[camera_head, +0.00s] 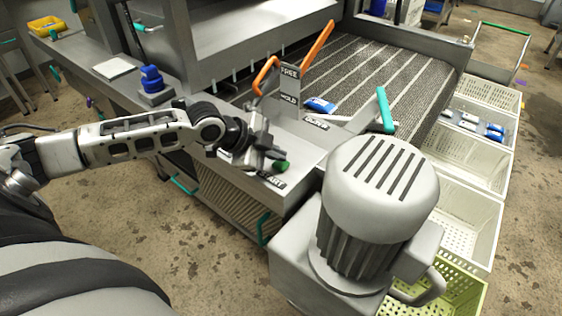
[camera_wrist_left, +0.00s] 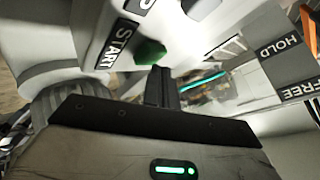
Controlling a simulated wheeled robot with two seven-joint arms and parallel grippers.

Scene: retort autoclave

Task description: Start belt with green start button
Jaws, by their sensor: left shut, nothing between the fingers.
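The green start button (camera_head: 281,166) sticks out from the grey machine housing, just above a black START label (camera_head: 271,181). In the left wrist view the green button (camera_wrist_left: 150,52) is beside its START label (camera_wrist_left: 121,44). My left gripper (camera_head: 270,153) is shut and empty, right beside the button. In the wrist view its closed fingertips (camera_wrist_left: 161,74) overlap the button's edge; I cannot tell whether they touch it. My right gripper is not in view.
A FREE/HOLD plate (camera_head: 289,86) with orange handles stands behind the button. A large grey motor (camera_head: 380,190) stands close on the right. The dark belt (camera_head: 370,75) carries a blue-and-white pouch (camera_head: 319,105). Pale crates (camera_head: 470,204) line its right side.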

